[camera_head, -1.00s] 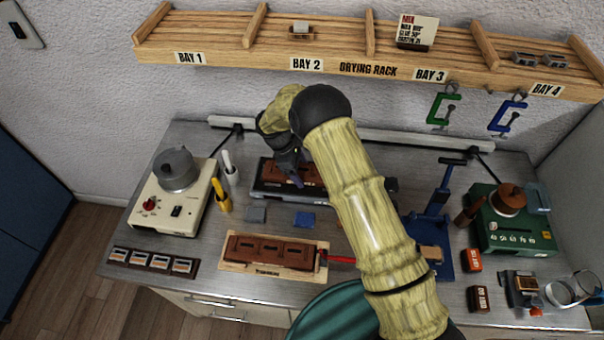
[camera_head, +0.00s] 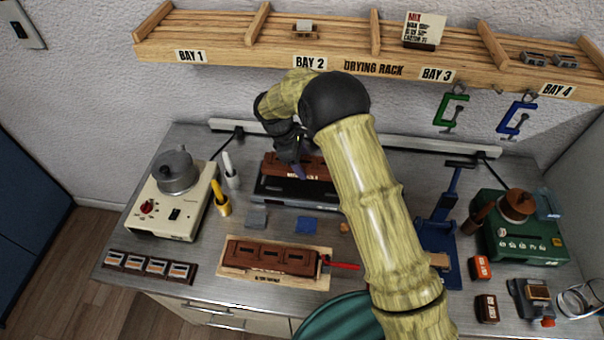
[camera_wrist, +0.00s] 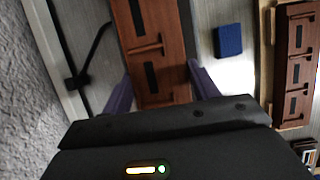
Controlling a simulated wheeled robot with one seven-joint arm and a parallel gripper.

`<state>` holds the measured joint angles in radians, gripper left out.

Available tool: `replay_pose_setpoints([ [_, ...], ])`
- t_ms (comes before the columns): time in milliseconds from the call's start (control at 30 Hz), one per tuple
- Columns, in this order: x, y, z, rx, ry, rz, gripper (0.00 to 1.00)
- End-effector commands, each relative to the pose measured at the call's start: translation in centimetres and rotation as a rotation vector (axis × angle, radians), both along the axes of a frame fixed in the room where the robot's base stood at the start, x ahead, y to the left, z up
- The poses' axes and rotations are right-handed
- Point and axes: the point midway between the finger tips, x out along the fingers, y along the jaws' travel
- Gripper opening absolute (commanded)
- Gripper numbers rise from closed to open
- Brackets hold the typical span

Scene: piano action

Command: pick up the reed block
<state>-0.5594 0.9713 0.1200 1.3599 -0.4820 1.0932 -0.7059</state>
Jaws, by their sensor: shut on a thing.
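The reed block, a reddish-brown wooden block with dark slots (camera_head: 317,168), is between the jaws of my gripper (camera_head: 298,166). My gripper is shut on it and holds it slightly above a dark cradle (camera_head: 268,188). In the wrist view the block (camera_wrist: 151,45) runs up the picture between my two purple fingers (camera_wrist: 162,90). The arm hides the right part of the cradle in the head view. A similar brown slotted block (camera_head: 270,256) lies on a pale wooden board (camera_head: 233,275) nearer the front.
A blue press (camera_head: 443,220) and green unit (camera_head: 520,240) stand right. The drying rack (camera_head: 370,69) overhangs the back. Grey and blue pads (camera_head: 305,227) lie in front of the cradle.

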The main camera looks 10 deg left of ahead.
Motion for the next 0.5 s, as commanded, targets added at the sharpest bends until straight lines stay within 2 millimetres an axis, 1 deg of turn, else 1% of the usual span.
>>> replay_pose_setpoints([
  [67,0.0,0.0,1.3,0.002,-0.006,-0.001,0.29],
  [100,-0.9,0.0,1.1,-0.001,0.0,0.002,0.29],
  [267,-3.4,-0.2,1.0,-0.001,0.0,0.003,0.29],
  [367,-5.4,-0.3,1.0,-0.001,-0.001,0.004,0.29],
  [500,-8.7,-0.5,0.9,0.0,-0.001,0.003,0.29],
])
